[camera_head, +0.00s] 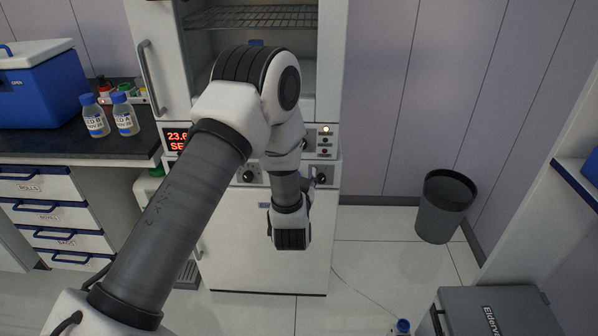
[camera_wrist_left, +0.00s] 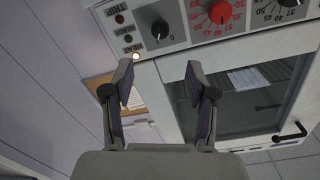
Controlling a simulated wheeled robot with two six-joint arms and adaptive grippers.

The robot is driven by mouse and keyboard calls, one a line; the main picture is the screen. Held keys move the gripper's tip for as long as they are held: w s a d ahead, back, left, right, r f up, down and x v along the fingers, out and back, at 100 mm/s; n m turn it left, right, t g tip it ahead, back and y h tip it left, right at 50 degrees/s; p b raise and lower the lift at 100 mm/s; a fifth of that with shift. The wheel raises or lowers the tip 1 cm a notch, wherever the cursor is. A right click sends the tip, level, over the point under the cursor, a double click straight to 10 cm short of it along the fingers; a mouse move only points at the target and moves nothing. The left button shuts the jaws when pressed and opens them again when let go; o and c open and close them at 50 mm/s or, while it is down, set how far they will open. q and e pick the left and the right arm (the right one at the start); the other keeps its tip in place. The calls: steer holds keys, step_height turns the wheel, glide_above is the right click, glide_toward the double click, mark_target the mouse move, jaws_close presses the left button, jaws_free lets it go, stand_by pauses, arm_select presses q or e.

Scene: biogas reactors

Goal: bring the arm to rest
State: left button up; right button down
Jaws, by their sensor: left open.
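My left arm comes in from the lower left in the head view, bends at a high elbow in front of the white cabinet (camera_head: 265,245), and reaches down toward its lower door. Its gripper is mostly hidden there behind the wrist. In the left wrist view my left gripper (camera_wrist_left: 160,85) is open, with two dark-padded fingers apart and nothing between them. Beyond the fingers is the control panel (camera_wrist_left: 180,28) with a red dial, black dials and one lit lamp. A dark window (camera_wrist_left: 245,90) with a handle shows below the panel. My right gripper is not in view.
A dark bench (camera_head: 110,143) at left carries a blue cooler (camera_head: 45,95) and two blue-capped bottles (camera_head: 125,115). A grey bin (camera_head: 445,205) stands on the floor at right. A grey box (camera_head: 495,312) is at lower right. Floor between cabinet and bin is clear.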

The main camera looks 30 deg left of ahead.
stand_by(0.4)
arm_select(q)
steer(key=s+d+f+m+g+h+p, duration=0.1)
steer(key=s+d+f+m+g+h, duration=0.2)
steer(key=s+f, duration=0.7)
steer(key=s+d+f+g+h+p, duration=0.1)
steer(key=s+d+f+g+h, duration=0.3)
steer(key=s+f, duration=0.55)
steer(key=s+d+f+g+h, duration=0.1)
steer(key=s+d+f+g, duration=0.2)
steer(key=s, duration=0.5)
steer(key=s+d+f+n+g, duration=0.1)
steer(key=s+d+f+g, duration=0.2)
steer(key=s+g, duration=0.2)
steer(key=s, duration=0.3)
steer(key=shift+s+d+h, duration=0.15)
steer(key=shift+h, duration=0.25)
steer(key=shift+f, duration=0.1)
